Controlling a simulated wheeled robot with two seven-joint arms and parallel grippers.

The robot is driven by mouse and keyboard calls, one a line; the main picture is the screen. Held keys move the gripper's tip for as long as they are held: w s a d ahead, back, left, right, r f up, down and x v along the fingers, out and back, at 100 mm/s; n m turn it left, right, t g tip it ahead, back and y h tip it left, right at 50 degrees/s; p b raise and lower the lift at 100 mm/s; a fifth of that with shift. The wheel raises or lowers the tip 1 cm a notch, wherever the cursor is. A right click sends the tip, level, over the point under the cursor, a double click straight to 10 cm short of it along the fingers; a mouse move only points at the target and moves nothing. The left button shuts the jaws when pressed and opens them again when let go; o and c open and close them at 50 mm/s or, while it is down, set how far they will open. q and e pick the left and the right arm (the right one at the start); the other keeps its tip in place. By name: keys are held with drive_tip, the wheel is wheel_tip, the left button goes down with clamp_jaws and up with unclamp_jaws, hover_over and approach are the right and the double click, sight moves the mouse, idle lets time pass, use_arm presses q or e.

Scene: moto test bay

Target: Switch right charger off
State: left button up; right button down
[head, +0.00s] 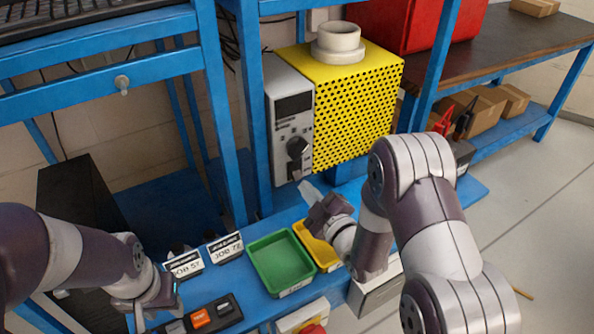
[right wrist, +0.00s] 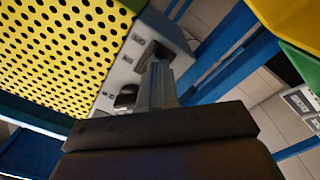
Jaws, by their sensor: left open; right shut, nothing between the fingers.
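No charger is clearly labelled, so I cannot tell which thing is the right charger. A strip (head: 228,320) at the lower bench edge carries an orange rocker (head: 200,318) and a dark rocker (head: 224,307). A grey control panel (head: 292,128) with a black knob (head: 296,147) fronts the yellow perforated box (head: 352,105); the panel also shows in the right wrist view (right wrist: 122,85). My right gripper (head: 306,190) is shut and empty, its tips just below the panel, apparently apart from it. My left gripper (head: 160,312) is open, left of the strip.
Cards marked JOB 57 (head: 187,265) and JOB 72 (head: 226,248) stand beside a green tray (head: 282,262) and a yellow tray (head: 318,247). Blue posts (head: 222,120) rise behind. A red knob (head: 313,329) sits at the front. Red and black clamps (head: 445,122) lie at right.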

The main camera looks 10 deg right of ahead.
use_arm(q)
drive_tip(key=shift+f+b, duration=0.4)
drive_tip(key=shift+b, duration=0.05)
drive_tip(key=shift+s, duration=0.15)
use_arm(e)
drive_tip(key=x, duration=0.2)
drive_tip(key=shift+w+a+r, duration=0.1)
drive_tip(key=shift+w, duration=0.2)
use_arm(q)
drive_tip(key=shift+d, duration=0.1)
use_arm(e)
drive_tip(key=shift+w+r, duration=0.1)
drive_tip(key=shift+r, duration=0.1)
idle(0.3)
use_arm(q)
drive_tip(key=shift+w, duration=0.25)
use_arm(e)
drive_tip(key=shift+s+f, duration=0.15)
drive_tip(key=shift+s, duration=0.2)
use_arm(q)
drive_tip(key=shift+s+f, duration=0.15)
use_arm(e)
drive_tip(key=v, duration=0.8)
drive_tip(key=shift+f, duration=0.15)
